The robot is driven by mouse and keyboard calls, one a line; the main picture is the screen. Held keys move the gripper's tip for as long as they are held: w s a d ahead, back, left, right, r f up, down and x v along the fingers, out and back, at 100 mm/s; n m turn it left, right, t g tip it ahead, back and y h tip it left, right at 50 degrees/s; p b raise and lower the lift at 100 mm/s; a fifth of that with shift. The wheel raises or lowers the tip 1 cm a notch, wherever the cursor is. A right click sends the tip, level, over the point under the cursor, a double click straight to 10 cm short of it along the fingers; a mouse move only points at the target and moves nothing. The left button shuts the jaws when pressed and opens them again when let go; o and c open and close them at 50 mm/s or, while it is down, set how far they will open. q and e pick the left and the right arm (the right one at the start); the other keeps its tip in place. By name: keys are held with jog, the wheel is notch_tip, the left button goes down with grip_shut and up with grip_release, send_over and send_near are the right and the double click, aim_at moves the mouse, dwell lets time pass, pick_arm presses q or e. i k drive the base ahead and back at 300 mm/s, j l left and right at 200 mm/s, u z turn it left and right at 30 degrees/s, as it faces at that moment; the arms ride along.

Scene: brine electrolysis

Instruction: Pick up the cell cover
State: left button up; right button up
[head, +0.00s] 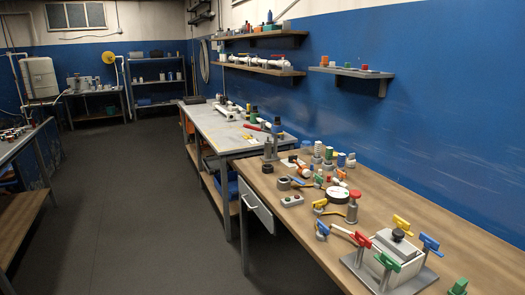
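A light grey box (388,258) stands on a grey metal plate (358,268) at the near right of the wooden bench. A pale lid with a black knob (398,235) is on top of it; this looks like the cell cover. Coloured toggle clamps stand around the box: red (362,239), yellow (402,222), blue (429,242) and green (386,261). I cannot tell whether the clamps press on the lid. Neither of my grippers is in view.
The wooden bench (455,240) runs along the blue wall. Left of the box are a round gauge (337,195), a grey post (353,207), valves and small fittings. A green-topped part (459,286) is near the front edge. The floor (130,200) on the left is clear.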

aim_at(393, 244)
jog(key=z, duration=0.95)
jog(key=i+j+z, duration=0.2)
jog(key=z, duration=0.15)
jog(key=i+j+z, duration=0.15)
jog(key=j+z, duration=0.25)
jog(key=i+j+z, duration=0.1)
jog(key=j+z, duration=0.25)
jog(key=i+j+z, duration=0.1)
jog(key=j+z, duration=0.65)
